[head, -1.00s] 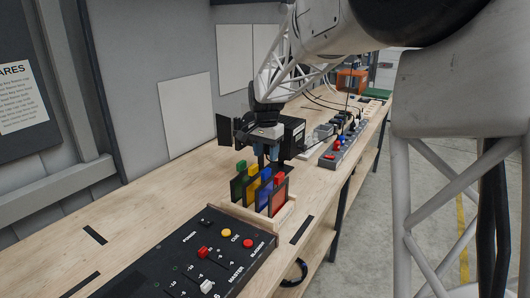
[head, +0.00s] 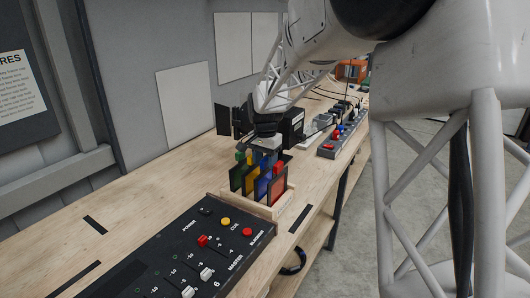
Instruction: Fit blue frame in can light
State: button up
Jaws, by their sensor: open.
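The blue frame (head: 262,187) stands upright in a wooden rack (head: 262,208), among the green (head: 237,178), yellow and red (head: 278,188) frames, each with a coloured tab on top. My gripper (head: 262,160) is open and points down, its fingers at the tabs in the middle of the rack. The fingers partly hide the blue and yellow tabs; I cannot tell whether they touch or straddle the blue one. The black can light (head: 292,127) stands on the bench behind my gripper, with a flap (head: 222,119) out to the left. My gripper and wrist hide its middle.
A black control desk (head: 190,255) with sliders and buttons lies in front of the rack. A power strip or small panel (head: 335,140) with red and blue parts lies farther back at the right. The wooden bench (head: 145,185) is clear at the left, below the grey wall.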

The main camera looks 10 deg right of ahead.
jog(key=shift+f, duration=0.5)
jog(key=shift+c, duration=0.3)
grip_shut()
jog(key=shift+r, duration=3.05)
